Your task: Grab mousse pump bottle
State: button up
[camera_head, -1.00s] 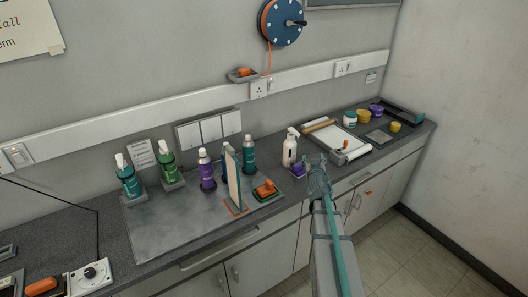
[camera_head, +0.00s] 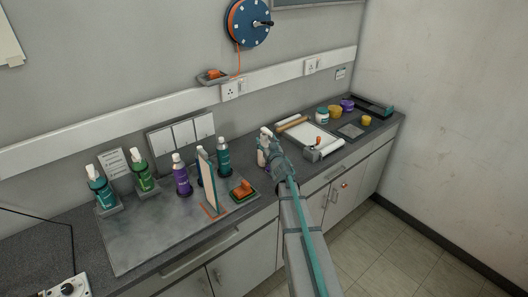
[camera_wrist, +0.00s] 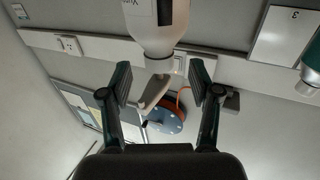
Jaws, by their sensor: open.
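A white bottle with a pale pump head (camera_head: 262,155) stands upright on the worktop, partly hidden behind my gripper (camera_head: 273,151). In the wrist view the white bottle (camera_wrist: 155,22) hangs upside down from the top edge, with a dark label. Its pump head and nozzle show between my two open fingers (camera_wrist: 160,84). The fingers lie on either side of the head in the picture, with gaps on both sides; I cannot tell the depth. Nothing is held.
Left stand two green bottles with white tops (camera_head: 103,192), a purple bottle (camera_head: 181,176), a teal bottle (camera_head: 223,158) and an upright panel (camera_head: 207,180). Right are a roller tray (camera_head: 307,135) and several small jars (camera_head: 338,116).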

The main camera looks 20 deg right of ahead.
aim_at(265, 138)
jog(key=w, duration=0.3)
jog(key=w+p, duration=0.1)
jog(key=shift+w+d, duration=0.15)
jog(key=shift+d, duration=0.2)
grip_shut()
